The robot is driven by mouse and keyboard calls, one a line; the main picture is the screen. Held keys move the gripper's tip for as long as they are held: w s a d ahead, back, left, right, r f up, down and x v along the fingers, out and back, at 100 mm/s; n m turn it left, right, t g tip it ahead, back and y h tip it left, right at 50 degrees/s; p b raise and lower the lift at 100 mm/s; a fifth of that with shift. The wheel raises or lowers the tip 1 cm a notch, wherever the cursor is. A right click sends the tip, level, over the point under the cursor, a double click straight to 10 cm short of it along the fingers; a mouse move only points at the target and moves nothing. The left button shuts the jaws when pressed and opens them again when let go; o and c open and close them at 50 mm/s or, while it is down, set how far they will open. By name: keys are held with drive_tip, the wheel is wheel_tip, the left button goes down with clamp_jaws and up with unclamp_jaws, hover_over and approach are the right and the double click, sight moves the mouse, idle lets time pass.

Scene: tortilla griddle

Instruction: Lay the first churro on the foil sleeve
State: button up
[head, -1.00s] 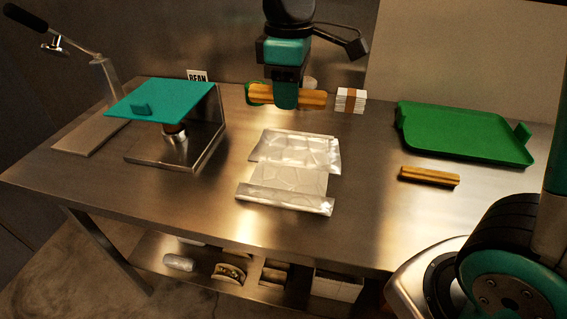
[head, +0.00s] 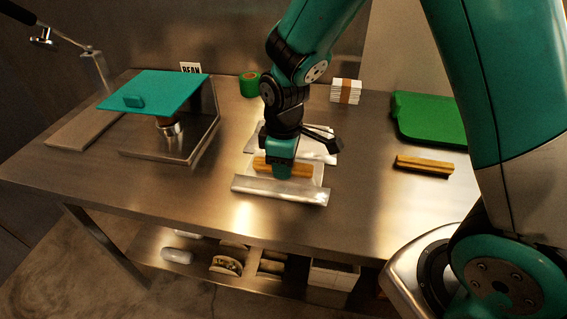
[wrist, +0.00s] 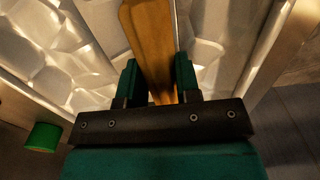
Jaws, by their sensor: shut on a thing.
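The foil sleeve (head: 308,192) lies on the steel table, a crinkled silver sheet with a folded front edge. A ridged golden churro is in my gripper (head: 283,172), low over the middle of the sleeve and lying crosswise in the head view. Whether the churro touches the foil is hard to tell. In the wrist view, the churro (wrist: 152,40) runs between the two green fingers of my gripper (wrist: 160,82), with foil (wrist: 60,45) on both sides. My gripper is shut on it. A second churro (head: 424,166) lies on the table to the right.
A green tray (head: 420,115) sits at the back right. A banded white stack (head: 346,91) and a green roll (head: 249,85) stand at the back. A press with a teal plate (head: 157,92) stands left. Bare table lies between sleeve and second churro.

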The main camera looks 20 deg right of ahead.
drive_tip(key=shift+f, duration=0.2)
drive_tip(key=shift+f, duration=0.15)
drive_tip(key=o, duration=0.9)
wheel_tip(320, 180, up, 12)
drive_tip(key=s+a+r+m+y, duration=0.2)
drive_tip(key=s+r, duration=0.1)
drive_tip(key=s, duration=0.6)
drive_tip(key=s+a+r+m+y, duration=0.1)
drive_tip(key=s+a+r+y, duration=0.1)
drive_tip(key=s, duration=0.7)
drive_tip(key=shift+s+a+r+m, duration=0.3)
drive_tip(key=shift+a+r+m, duration=0.1)
drive_tip(key=shift+r, duration=0.4)
